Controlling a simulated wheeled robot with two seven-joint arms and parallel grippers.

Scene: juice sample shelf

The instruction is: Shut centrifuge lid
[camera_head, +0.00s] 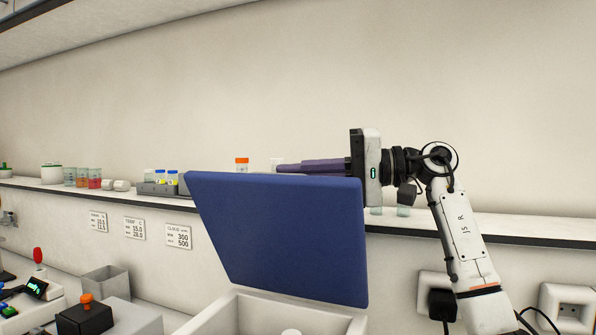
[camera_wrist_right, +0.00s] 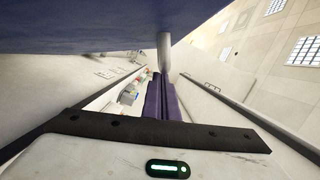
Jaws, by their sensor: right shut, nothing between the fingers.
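The centrifuge (camera_head: 245,312) is a white box at the bottom middle of the head view. Its blue lid (camera_head: 280,240) stands raised and tilted. My right gripper (camera_head: 279,168) is shut and empty, its purple fingers pointing left along the lid's top edge, at its far side. The lid hides part of the view behind it. In the right wrist view the purple fingers (camera_wrist_right: 158,98) are together, and the blue lid (camera_wrist_right: 110,25) fills the top of the picture. I cannot tell whether the fingers touch the lid. My left gripper is not in view.
A wall shelf (camera_head: 470,232) runs behind the lid. It carries small jars (camera_head: 82,177), a grey rack (camera_head: 160,188) with vials and an orange-capped container (camera_head: 242,164). A dark box with an orange knob (camera_head: 85,314) stands left of the centrifuge. Sockets (camera_head: 568,308) are at the right.

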